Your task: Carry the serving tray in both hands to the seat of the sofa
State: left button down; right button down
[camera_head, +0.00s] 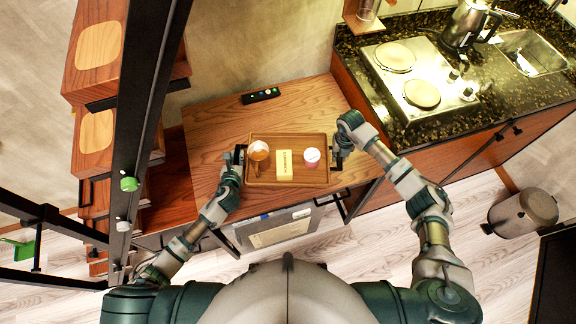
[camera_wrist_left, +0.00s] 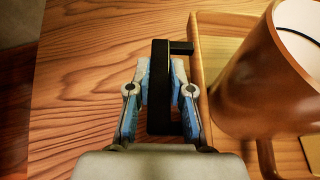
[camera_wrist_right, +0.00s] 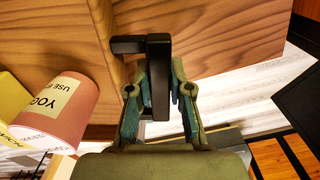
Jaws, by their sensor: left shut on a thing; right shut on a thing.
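The wooden serving tray (camera_head: 262,139) is on or just above the wooden counter, near its front edge; I cannot tell if it touches. It carries a brown cup (camera_head: 258,151), a yellow block (camera_head: 284,163) and a pink-and-white yogurt pot (camera_head: 312,156). My left gripper (camera_wrist_left: 159,85) is shut on the tray's black left handle (camera_wrist_left: 158,118). My right gripper (camera_wrist_right: 159,88) is shut on the black right handle (camera_wrist_right: 158,60). The cup (camera_wrist_left: 265,75) stands close to the left handle, the yogurt pot (camera_wrist_right: 62,108) close to the right. The sofa is not in view.
A black remote-like strip (camera_head: 261,96) lies behind the tray on the wooden counter (camera_head: 215,115). A dark stone counter with a hob (camera_head: 420,75) and kettle (camera_head: 470,25) is on the right. Wooden stairs (camera_head: 97,130) with black railing stand left. A bin (camera_head: 523,212) stands on the floor at right.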

aim_at(237, 151)
pick_arm(q)
jog(key=shift+w+r, duration=0.1)
jog(key=shift+r, duration=0.05)
dwell(0.5)
